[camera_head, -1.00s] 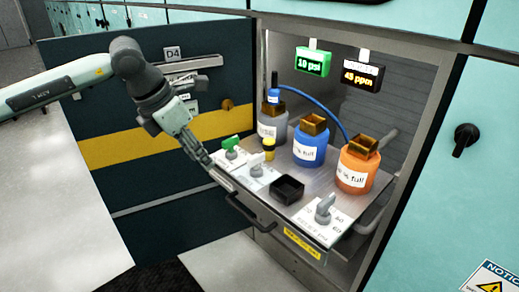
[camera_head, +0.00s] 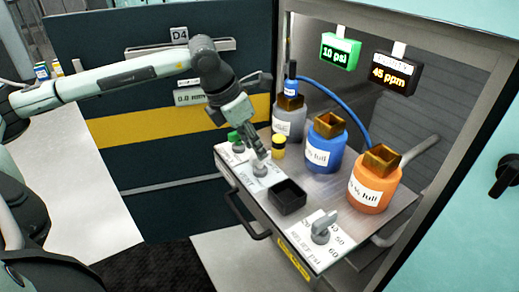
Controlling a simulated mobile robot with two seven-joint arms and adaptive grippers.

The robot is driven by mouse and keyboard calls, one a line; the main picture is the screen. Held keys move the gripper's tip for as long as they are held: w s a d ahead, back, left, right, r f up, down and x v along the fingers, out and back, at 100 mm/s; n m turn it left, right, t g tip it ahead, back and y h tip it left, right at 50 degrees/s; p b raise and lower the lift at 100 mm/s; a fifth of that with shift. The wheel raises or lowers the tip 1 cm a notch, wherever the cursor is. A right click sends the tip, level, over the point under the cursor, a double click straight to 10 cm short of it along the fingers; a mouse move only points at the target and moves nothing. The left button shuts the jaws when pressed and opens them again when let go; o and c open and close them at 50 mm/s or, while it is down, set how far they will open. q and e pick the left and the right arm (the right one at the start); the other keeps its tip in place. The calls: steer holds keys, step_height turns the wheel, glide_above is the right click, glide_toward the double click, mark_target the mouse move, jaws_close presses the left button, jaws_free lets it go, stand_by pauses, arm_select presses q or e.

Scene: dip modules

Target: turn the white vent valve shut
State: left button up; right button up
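The white vent valve (camera_head: 260,170) sits on a white label plate near the front left edge of the metal shelf. My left gripper (camera_head: 259,154) points down with its fingertips right at the top of this valve. The fingers hide part of the handle, so I cannot tell how it is turned or whether they touch it. The finger gap is too small to read. My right gripper is not in view.
A green valve (camera_head: 237,145) is close left of my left gripper, and a yellow-capped item (camera_head: 278,149) close right. A black square tray (camera_head: 288,197) and a grey relief knob (camera_head: 322,230) are nearer the front. Grey (camera_head: 289,122), blue (camera_head: 326,148) and orange (camera_head: 371,188) bottles stand behind.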

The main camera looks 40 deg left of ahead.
mark_target(260, 163)
arm_select(q)
steer(key=shift+x, duration=1.55)
steer(key=shift+r, duration=0.1)
jaws_close()
